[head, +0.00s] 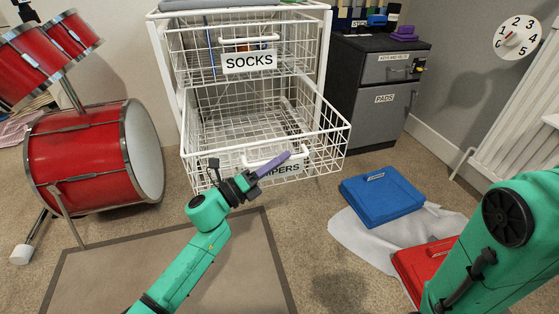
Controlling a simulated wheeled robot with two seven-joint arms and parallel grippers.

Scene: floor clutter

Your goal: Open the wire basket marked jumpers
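The white wire basket marked jumpers (335,142) is the lower one in a white frame. It stands out well forward of the frame and its empty inside shows. Its front label (292,167) is partly hidden, with only "MPERS" readable. A white handle (252,164) is on its front. My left gripper (286,156) is at the basket's front, its purple finger part lying across the handle and label. I see it edge-on, so I cannot tell whether it is shut or touching the handle. My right arm shows at the right edge; its gripper is out of view.
The basket marked socks (249,63) is above. A red drum set (90,150) stands left and a dark cabinet (370,125) right. A blue box (382,196) and a red box (424,262) lie on white cloth (350,232). A mat (90,280) covers the front floor.

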